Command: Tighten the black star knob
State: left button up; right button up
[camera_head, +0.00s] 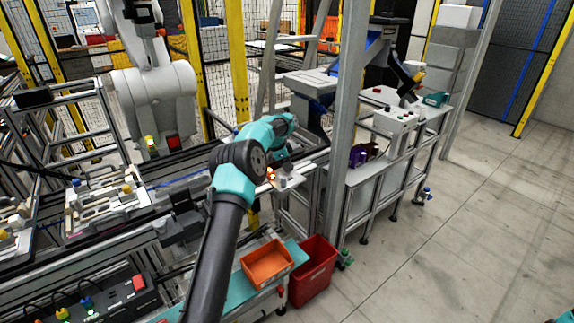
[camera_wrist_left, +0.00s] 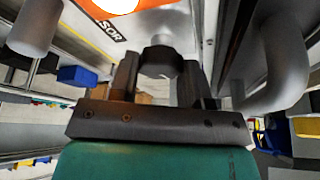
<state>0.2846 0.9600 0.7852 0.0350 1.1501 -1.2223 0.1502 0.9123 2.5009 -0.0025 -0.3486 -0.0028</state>
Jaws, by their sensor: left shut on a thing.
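The black star knob (camera_wrist_left: 160,60) shows in the left wrist view between the two fingers of my left gripper (camera_wrist_left: 160,78). The fingers are shut on it, one on each side. The knob sits against a metal fixture in front of it; its full shape is partly hidden. In the head view my left arm reaches up from the bottom, and my left gripper (camera_head: 286,165) is small and dark at the conveyor's right end. The knob cannot be made out there. My right gripper is not in view.
A metal post (camera_head: 346,130) stands close right of the gripper. Pallets with fixtures (camera_head: 105,203) lie on the conveyor at left. An orange bin (camera_head: 267,264) and a red bin (camera_head: 313,270) are below the arm. In the wrist view, a thick curved pipe (camera_wrist_left: 285,75) is at right.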

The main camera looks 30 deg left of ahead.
pick_arm(q)
jog(key=shift+m+g, duration=0.3)
jog(key=shift+m, duration=0.8)
jog(key=shift+a, duration=0.1)
jog(key=o, duration=0.9)
jog(key=shift+o, duration=0.2)
